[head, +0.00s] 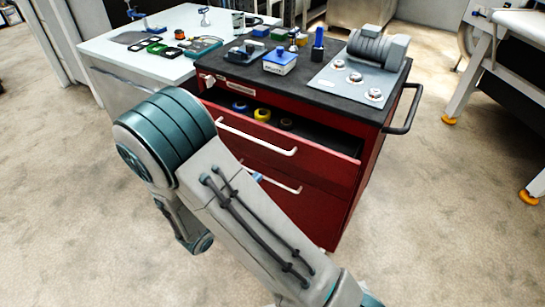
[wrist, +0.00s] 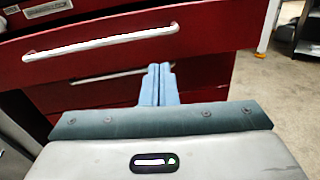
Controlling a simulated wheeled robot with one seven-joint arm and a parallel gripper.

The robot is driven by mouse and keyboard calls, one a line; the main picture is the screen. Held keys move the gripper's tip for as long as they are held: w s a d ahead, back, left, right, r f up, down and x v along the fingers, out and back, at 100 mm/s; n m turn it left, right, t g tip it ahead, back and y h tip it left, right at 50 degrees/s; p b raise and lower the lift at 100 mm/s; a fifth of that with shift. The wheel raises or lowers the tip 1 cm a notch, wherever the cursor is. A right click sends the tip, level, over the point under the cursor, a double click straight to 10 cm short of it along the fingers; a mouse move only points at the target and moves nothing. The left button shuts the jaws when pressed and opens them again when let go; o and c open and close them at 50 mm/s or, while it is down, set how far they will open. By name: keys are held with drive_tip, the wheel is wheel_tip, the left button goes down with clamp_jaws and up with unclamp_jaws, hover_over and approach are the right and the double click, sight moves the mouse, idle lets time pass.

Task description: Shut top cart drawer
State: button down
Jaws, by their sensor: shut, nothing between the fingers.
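The red cart's top drawer (head: 262,138) stands open in the head view, with a light bar handle (head: 257,137) across its front. Rolls of tape, one blue (head: 240,106) and one yellow (head: 262,114), lie inside it. The drawer front (wrist: 205,40) and its handle (wrist: 100,42) also show in the wrist view. My gripper (wrist: 160,68) is shut and empty, its blue fingers pointing at the cart just below the top drawer's handle in the picture. I cannot tell whether the fingertips touch the cart. In the head view my arm hides most of the gripper.
A lower drawer (head: 300,205) with its own handle (head: 280,185) is under the open one. The cart's dark top (head: 232,87) carries a grey machine (head: 377,48) and small boxes. A white table (head: 115,45) stands behind left.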

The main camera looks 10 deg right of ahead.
drive_tip(key=a+f+n+t, duration=0.1)
drive_tip(key=a+n, duration=0.1)
approach(278, 146)
drive_tip(key=shift+y, duration=0.3)
drive_tip(key=x, duration=0.6)
drive_tip(key=shift+w+d+r, duration=0.1)
drive_tip(key=shift+d, duration=0.35)
